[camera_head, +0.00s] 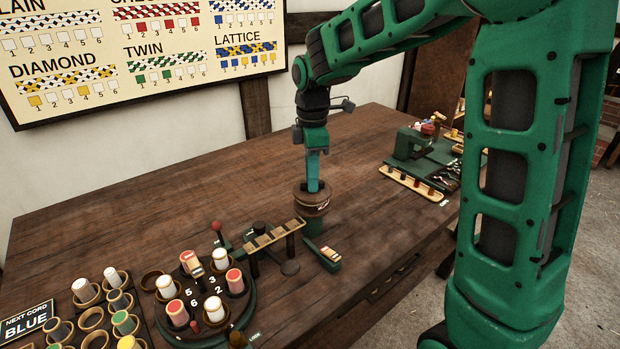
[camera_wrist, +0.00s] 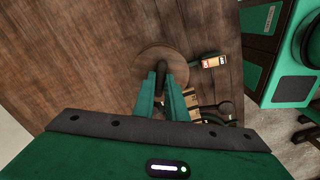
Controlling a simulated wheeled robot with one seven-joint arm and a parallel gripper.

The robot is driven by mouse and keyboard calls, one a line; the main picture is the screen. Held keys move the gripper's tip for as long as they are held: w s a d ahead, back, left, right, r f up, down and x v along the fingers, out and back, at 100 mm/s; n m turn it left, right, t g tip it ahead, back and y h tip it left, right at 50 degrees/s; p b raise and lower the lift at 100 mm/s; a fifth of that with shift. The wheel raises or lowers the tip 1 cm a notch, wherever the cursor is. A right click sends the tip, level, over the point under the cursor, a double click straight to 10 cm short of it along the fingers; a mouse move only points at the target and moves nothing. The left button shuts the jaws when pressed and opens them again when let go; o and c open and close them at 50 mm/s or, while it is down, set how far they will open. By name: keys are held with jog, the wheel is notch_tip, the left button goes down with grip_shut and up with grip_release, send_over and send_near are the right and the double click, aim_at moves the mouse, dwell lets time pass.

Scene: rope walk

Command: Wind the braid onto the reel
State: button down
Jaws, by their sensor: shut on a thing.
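The reel (camera_head: 314,204) is a brown wooden drum on a green stand on the workbench. In the wrist view I look down on its round brown top (camera_wrist: 146,65). My gripper (camera_head: 313,184) points straight down over the reel. Its two green fingers (camera_wrist: 162,85) are shut on a dark upright handle (camera_wrist: 161,68) on top of the reel. A round braiding stand (camera_head: 250,300) with numbered places and several bobbins is left of the reel. I cannot make out the braid itself; my fingers and palm hide part of the area beside the reel.
A slotted wooden bar (camera_head: 272,236) stands between braiding stand and reel. A small green unit with an orange display (camera_head: 328,254) is just in front of the reel. A bobbin rack (camera_head: 95,320) is front left, and a green tool station (camera_head: 420,155) is back right. The bench behind the reel is clear.

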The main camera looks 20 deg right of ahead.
jog(key=n, duration=0.5)
jog(key=shift+w+d+r, duration=0.15)
jog(key=shift+w+r, duration=0.05)
jog(key=shift+w, duration=0.05)
dwell(0.3)
jog(key=c, duration=1.9)
grip_release()
jog(key=shift+o, duration=0.5)
jog(key=shift+s+f, duration=0.1)
notch_tip(320, 180, up, 11)
jog(key=shift+f, duration=0.15)
